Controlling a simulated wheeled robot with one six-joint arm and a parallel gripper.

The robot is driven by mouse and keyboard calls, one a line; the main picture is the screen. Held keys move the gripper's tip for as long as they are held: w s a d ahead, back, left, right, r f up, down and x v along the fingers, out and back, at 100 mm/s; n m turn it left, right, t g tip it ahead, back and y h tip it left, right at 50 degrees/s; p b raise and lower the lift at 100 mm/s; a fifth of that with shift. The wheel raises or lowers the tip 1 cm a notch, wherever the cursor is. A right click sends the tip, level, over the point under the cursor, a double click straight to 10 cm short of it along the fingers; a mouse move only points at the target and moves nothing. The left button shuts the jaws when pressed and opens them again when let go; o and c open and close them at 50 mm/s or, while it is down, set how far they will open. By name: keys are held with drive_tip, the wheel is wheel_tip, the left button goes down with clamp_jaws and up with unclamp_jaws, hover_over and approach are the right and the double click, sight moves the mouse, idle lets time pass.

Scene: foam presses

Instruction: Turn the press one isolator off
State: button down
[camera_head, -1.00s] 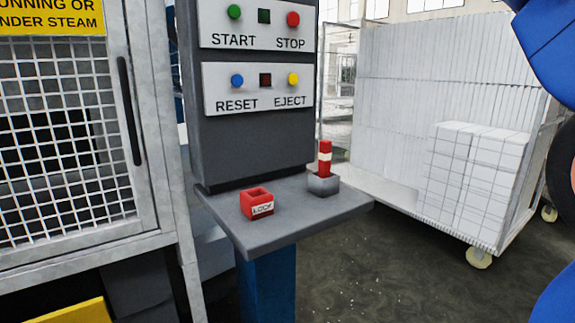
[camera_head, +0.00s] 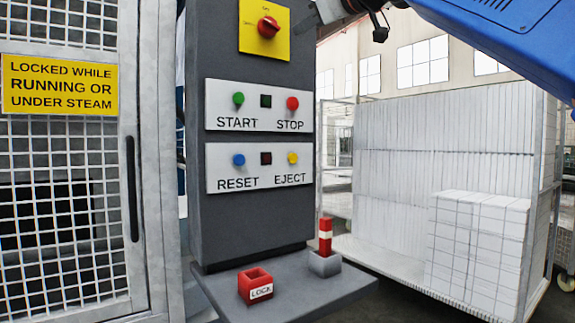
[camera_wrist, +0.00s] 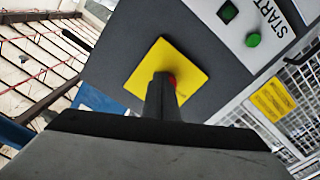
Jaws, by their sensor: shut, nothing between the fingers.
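The isolator is a red rotary knob (camera_head: 268,27) on a yellow plate (camera_head: 248,42), at the top of the grey control panel in the head view. The plate's small markings are too small to read. In the wrist view the yellow plate (camera_wrist: 190,62) is ahead of my gripper (camera_wrist: 163,85), and the red knob (camera_wrist: 172,80) is mostly hidden behind the fingers. In the head view my gripper (camera_head: 328,10) is at the top edge, right of the isolator and apart from it in the picture. Its fingers are shut and empty.
START/STOP (camera_head: 264,122) and RESET/EJECT (camera_head: 264,185) button plates sit below the isolator. The shelf (camera_head: 285,300) holds a red LOCK box (camera_head: 256,286) and a red-white peg in a grey holder (camera_head: 325,264). A mesh guard (camera_head: 60,230) stands left, a white-block cart (camera_head: 440,170) right.

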sight(269, 26)
drive_tip(key=shift+s, duration=0.1)
drive_tip(key=s+a+f+m, duration=0.1)
drive_tip(key=s+a+m, duration=0.2)
drive_tip(key=m, duration=0.3)
drive_tip(key=shift+x, duration=3.4)
drive_tip(key=shift+r, duration=0.45)
drive_tip(key=shift+w+d, duration=0.25)
drive_tip(key=shift+d, duration=0.15)
